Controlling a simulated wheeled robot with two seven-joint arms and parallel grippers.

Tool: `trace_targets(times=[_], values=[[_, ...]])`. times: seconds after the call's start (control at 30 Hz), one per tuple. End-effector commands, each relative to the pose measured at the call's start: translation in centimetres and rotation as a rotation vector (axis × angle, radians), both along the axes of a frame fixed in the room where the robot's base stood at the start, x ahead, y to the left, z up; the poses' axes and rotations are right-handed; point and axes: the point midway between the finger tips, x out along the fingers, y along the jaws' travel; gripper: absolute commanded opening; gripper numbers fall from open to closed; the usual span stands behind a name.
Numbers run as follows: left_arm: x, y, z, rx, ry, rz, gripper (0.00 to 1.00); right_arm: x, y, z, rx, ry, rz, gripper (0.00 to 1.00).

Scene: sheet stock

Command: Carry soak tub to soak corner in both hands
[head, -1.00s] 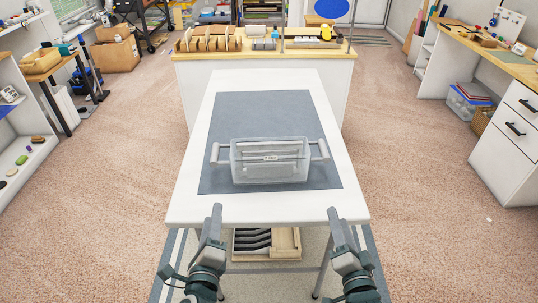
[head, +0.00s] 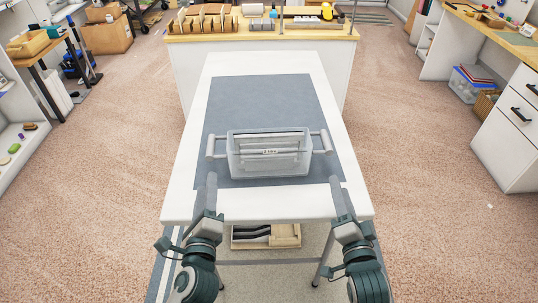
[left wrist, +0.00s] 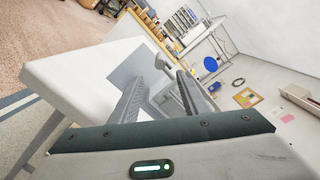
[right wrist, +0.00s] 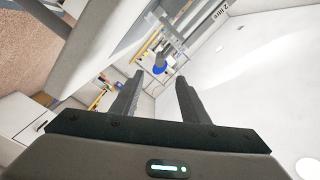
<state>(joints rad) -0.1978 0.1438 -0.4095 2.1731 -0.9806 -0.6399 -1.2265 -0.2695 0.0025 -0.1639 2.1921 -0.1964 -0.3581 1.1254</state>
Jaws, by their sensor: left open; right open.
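The soak tub (head: 268,163) is a clear, translucent bin with a small label and grey contents. It sits on the dark grey mat (head: 268,100) on the white table (head: 185,185). A light grey handle sticks out at each end, one left (head: 210,146) and one right (head: 326,142). My left gripper (head: 211,178) is open and empty, just nearer than the left handle. My right gripper (head: 336,180) is open and empty, just nearer than the right handle. Part of the tub shows beyond the left fingers in the left wrist view (left wrist: 197,100). No place is clearly marked as the soak corner.
A wooden tray (head: 287,236) with dark pieces lies under the table. A wood-topped bench (head: 260,32) with racks stands beyond the table's far end. White drawers (head: 510,135) and a plastic box (head: 470,85) stand at right. Carpet on both sides is mostly clear.

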Motion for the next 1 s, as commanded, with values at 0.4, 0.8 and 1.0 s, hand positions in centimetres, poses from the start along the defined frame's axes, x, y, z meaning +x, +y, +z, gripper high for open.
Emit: trace_targets(times=[0.4, 0.8, 1.0], values=[[4.7, 0.4, 0.1, 0.001, -0.002, 0.000, 0.42, 4.7, 0.5, 0.0, -0.001, -0.001, 0.001, 0.41], [11.3, 1.1, 0.1, 0.000, -0.001, 0.002, 0.42, 11.3, 1.0, 0.1, -0.002, -0.001, 0.001, 0.41], [14.3, 1.3, 0.1, 0.000, -0.001, 0.000, 0.42, 14.4, 1.3, 0.1, -0.002, -0.001, 0.001, 0.41]])
